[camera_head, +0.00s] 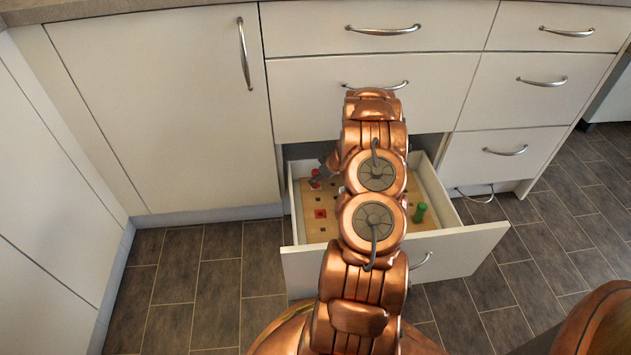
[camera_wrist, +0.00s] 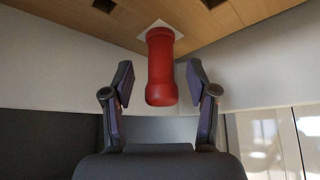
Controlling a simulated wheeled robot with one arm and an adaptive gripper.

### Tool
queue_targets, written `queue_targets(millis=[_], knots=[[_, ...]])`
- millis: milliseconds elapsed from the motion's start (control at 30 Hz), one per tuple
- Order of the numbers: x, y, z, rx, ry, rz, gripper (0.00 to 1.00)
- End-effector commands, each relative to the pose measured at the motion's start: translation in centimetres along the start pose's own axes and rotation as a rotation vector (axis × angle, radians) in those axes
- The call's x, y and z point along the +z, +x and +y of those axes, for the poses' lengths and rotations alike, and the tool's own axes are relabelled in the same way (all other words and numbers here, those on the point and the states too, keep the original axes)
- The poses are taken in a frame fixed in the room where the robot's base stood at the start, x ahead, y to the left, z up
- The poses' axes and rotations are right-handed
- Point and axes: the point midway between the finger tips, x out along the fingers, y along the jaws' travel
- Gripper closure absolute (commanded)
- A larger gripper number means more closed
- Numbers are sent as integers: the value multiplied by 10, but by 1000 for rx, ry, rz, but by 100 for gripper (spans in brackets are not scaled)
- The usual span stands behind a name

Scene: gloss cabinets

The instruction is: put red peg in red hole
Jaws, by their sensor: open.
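The red peg (camera_head: 315,179) stands at the back left of a wooden board (camera_head: 313,199) inside the open drawer. In the wrist view the red peg (camera_wrist: 160,68) is at the centre, with its base on a pale square of the board. My gripper (camera_wrist: 162,90) is open, with one finger on each side of the peg and visible gaps between. In the head view my gripper (camera_head: 322,178) is beside the peg, partly hidden by my arm. The red square with a dark hole (camera_head: 320,214) lies on the board, nearer than the peg.
A green peg (camera_head: 420,212) stands in the right part of the drawer. The drawer front (camera_head: 450,253) and its side walls bound the space. Closed white cabinets surround it. My arm hides the middle of the board. Tiled floor (camera_head: 215,290) is clear at the left.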

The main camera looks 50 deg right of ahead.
Motion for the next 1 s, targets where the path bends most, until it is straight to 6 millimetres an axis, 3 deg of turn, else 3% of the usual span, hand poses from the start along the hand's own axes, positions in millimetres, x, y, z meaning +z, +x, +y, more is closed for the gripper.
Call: queue_targets(millis=[200,500,1000], knots=[[2,23,-2,-3,-1,-2,42],[0,25,-2,-2,-1,0,42],[0,25,-2,-2,-1,0,93]])
